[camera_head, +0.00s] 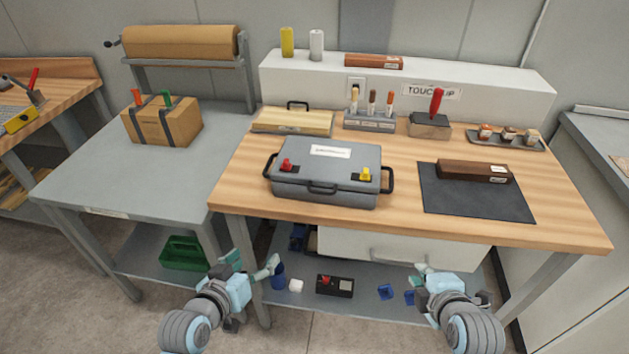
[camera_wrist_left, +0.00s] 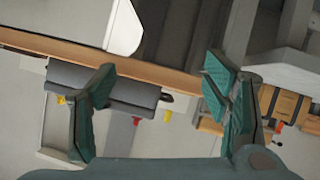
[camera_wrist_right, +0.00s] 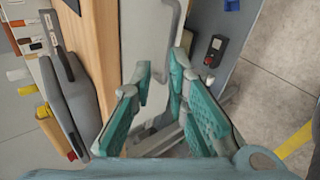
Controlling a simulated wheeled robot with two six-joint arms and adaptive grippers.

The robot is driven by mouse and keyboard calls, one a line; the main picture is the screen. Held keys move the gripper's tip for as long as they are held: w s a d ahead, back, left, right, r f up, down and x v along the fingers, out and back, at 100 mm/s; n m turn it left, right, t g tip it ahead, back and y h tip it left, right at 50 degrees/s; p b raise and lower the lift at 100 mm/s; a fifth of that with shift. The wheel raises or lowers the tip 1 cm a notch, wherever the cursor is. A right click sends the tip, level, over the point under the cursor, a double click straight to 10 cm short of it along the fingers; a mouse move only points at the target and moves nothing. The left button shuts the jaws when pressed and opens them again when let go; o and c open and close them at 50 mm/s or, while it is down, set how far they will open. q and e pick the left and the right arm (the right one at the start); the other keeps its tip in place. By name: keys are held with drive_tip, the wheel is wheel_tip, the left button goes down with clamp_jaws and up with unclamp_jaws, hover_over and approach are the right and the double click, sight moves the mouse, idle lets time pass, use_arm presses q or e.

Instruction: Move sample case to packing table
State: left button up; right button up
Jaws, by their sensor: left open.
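The sample case is a closed grey case (camera_head: 325,165) with a white label, one red and one yellow latch, and handles on its front and sides. It lies flat near the front left edge of the wooden bench (camera_head: 400,209). It also shows in the left wrist view (camera_wrist_left: 132,92) and the right wrist view (camera_wrist_right: 72,105). The packing table (camera_head: 100,190) is the grey table to the left. My left gripper (camera_head: 254,266) is open and empty, low in front of the bench. My right gripper (camera_head: 424,280) is open and empty, low in front of the bench's right part.
A strapped cardboard box (camera_head: 160,124) and a paper roll (camera_head: 180,41) stand at the packing table's back; its front is clear. A wooden case (camera_head: 292,122) lies behind the grey case. A dark mat (camera_head: 478,204) bearing a brown block (camera_head: 473,171) is to its right.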

sight(282, 159)
use_arm(q)
drive_tip(key=w+r+n+t, duration=0.3)
drive_tip(key=w+r+t, duration=0.3)
drive_tip(key=w+r, duration=0.35)
use_arm(e)
drive_tip(key=w+a+r+n+t, duration=0.4)
drive_tip(key=w+r+n, duration=0.6)
drive_tip(key=w+n, duration=0.1)
use_arm(q)
drive_tip(key=w+d, duration=0.1)
drive_tip(key=w, duration=0.3)
drive_tip(key=w+d, duration=0.1)
drive_tip(key=w, duration=0.4)
drive_tip(key=w+d, duration=0.1)
drive_tip(key=w, duration=0.4)
drive_tip(key=shift+w+d+r, duration=0.2)
use_arm(e)
drive_tip(key=shift+y, duration=0.3)
drive_tip(key=x, duration=1.4)
drive_tip(key=shift+w+d+f, duration=0.1)
drive_tip(key=shift+w+d, duration=0.1)
use_arm(q)
drive_tip(key=shift+s, duration=0.1)
drive_tip(key=shift+c, duration=0.5)
use_arm(e)
drive_tip(key=shift+c, duration=0.4)
